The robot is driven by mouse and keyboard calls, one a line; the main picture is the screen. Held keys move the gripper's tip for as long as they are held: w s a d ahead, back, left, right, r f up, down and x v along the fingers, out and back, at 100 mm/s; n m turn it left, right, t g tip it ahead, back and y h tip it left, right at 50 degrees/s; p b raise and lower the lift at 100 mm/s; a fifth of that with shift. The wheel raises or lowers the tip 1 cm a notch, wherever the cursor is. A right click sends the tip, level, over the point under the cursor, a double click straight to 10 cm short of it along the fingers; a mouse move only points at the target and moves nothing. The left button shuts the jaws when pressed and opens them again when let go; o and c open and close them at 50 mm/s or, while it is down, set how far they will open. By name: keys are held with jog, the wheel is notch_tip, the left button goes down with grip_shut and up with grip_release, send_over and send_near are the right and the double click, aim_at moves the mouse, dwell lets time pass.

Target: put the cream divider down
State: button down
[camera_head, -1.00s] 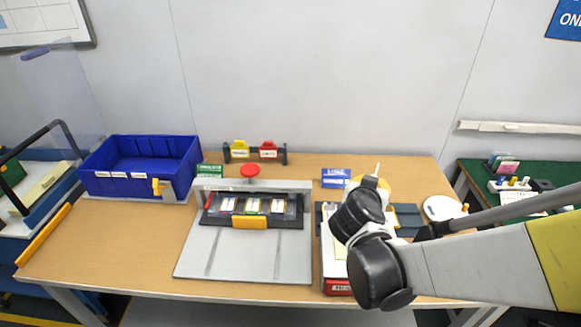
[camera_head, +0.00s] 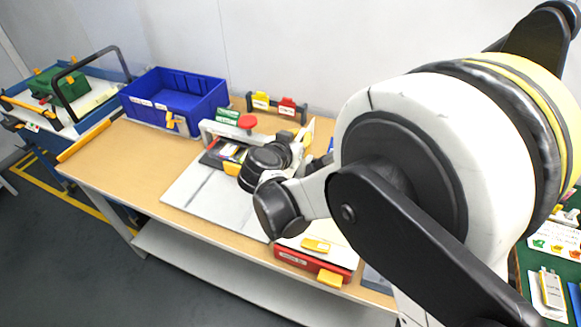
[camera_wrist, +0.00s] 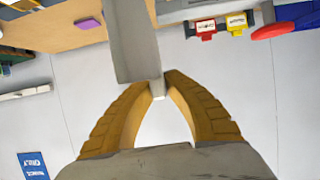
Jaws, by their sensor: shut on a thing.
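My gripper (camera_wrist: 158,84) has its two yellow ribbed fingers drawn together at the tips in the wrist view. They are shut on the cream divider (camera_wrist: 135,42), a flat plate that looks greyish in this light and extends up the picture from the fingertips. In the head view a thin cream edge, probably the divider (camera_head: 309,130), shows behind my wrist, tilted and above the work area. My gripper's fingers are mostly hidden there by my arm. I cannot tell whether the divider touches anything.
A grey fixture board (camera_head: 205,190) with a red knob (camera_head: 247,122) lies on the wooden table (camera_head: 135,165). A blue bin (camera_head: 190,112) stands at the back left. A rack with yellow and red tags (camera_head: 287,106) stands behind. A red-fronted box (camera_head: 300,262) sits at the front edge.

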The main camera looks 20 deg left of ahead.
notch_tip(320, 180, down, 14)
jog(key=b, duration=0.4)
jog(key=shift+f+b, duration=0.15)
jog(key=shift+b, duration=0.15)
jog(key=shift+f, duration=0.15)
jog(key=c, duration=1.6)
grip_release()
jog(key=shift+o, duration=0.2)
jog(key=p+v, duration=0.1)
jog(key=v, duration=0.3)
jog(key=p+v, duration=0.1)
jog(key=v, duration=0.3)
jog(key=p+v, duration=0.1)
jog(key=v, duration=0.3)
jog(key=shift+r, duration=0.25)
